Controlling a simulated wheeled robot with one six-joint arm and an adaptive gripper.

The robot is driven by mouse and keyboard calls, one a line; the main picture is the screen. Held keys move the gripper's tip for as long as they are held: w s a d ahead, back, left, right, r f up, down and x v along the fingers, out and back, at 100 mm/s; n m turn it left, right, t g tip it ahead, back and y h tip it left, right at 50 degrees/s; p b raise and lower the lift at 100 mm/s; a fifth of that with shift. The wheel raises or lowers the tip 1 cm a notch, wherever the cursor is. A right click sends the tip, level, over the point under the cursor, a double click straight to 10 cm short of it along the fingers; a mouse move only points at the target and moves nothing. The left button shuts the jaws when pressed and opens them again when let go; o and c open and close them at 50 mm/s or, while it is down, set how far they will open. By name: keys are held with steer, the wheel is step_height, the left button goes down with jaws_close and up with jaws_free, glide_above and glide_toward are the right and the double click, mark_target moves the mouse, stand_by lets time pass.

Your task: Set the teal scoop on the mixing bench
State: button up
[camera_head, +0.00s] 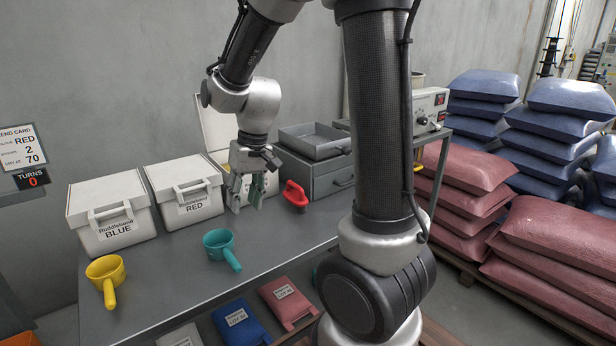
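The teal scoop (219,243) rests on the grey bench (185,285), its handle pointing toward the front right. My gripper (246,202) hangs behind and right of the scoop, pointing down, apart from it. Its two fingers are spread, with nothing visible held between them. A greenish patch shows on the right finger; I cannot tell whether it is part of the gripper.
A yellow scoop (105,270) lies left, and a red handled object (295,195) right of my gripper. White bins marked BLUE (112,220) and RED (186,190) stand behind, with an open-lidded bin (213,122). A grey drawer unit (318,175) stands right. Bags lie below.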

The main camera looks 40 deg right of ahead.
steer(key=s+d+r+t+h, duration=0.1)
steer(key=s+d+r, duration=0.3)
steer(key=s, duration=0.5)
steer(key=s+d+r+t+h, duration=0.1)
steer(key=s+d+r, duration=0.3)
steer(key=s+r, duration=0.4)
steer(key=shift+s+d+t, duration=0.3)
steer(key=shift+s+t, duration=0.2)
steer(key=shift+s, duration=0.05)
